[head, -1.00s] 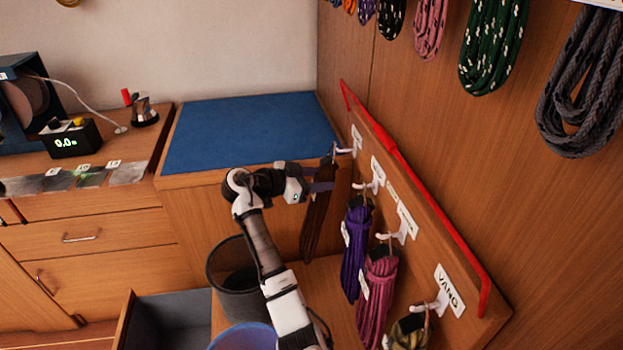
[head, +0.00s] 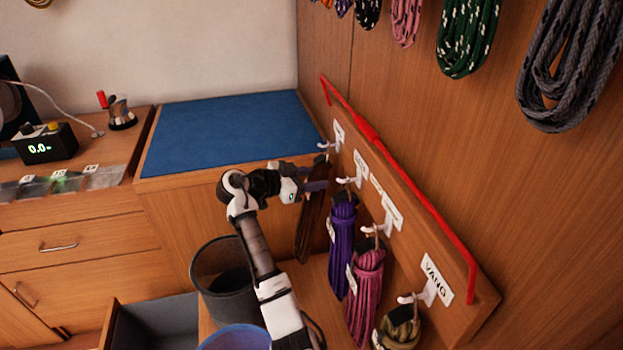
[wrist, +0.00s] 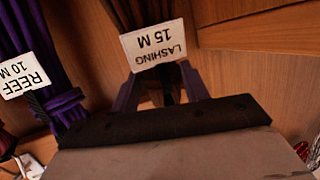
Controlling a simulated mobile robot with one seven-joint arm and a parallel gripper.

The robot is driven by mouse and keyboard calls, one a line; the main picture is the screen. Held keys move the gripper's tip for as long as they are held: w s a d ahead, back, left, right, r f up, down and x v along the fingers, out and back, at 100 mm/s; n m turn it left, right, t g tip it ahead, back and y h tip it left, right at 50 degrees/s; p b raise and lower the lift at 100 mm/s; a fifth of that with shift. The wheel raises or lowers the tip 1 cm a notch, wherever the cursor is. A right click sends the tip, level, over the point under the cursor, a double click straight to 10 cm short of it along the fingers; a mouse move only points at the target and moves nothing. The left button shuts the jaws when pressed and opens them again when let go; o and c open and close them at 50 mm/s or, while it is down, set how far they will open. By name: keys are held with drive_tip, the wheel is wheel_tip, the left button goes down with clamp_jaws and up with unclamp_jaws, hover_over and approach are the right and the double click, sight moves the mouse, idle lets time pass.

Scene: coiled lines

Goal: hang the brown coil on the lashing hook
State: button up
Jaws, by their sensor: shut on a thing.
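The brown coil (head: 312,215) hangs upright at the left end of the hook board. My gripper (head: 318,186) is shut on its upper part. In the wrist view, a white tag reading LASHING 15 M (wrist: 153,46) shows upside down on the dark brown strands (wrist: 140,12) between my purple fingers (wrist: 160,90). The leftmost white hook (head: 328,146) is just above the coil's top; its label is too small to read. I cannot tell whether the coil's top loop is around this hook or only below it.
A purple coil (head: 342,245), tagged REEF 10 M in the wrist view, hangs close to the right. A pink coil (head: 366,290) and an olive coil (head: 400,328) hang farther along the board. A dark bin (head: 222,280) stands below. The blue top (head: 230,130) is clear.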

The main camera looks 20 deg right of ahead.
drive_tip(key=shift+r, duration=0.1)
drive_tip(key=o, duration=1.3)
drive_tip(key=shift+c, duration=0.2)
drive_tip(key=shift+o, duration=0.5)
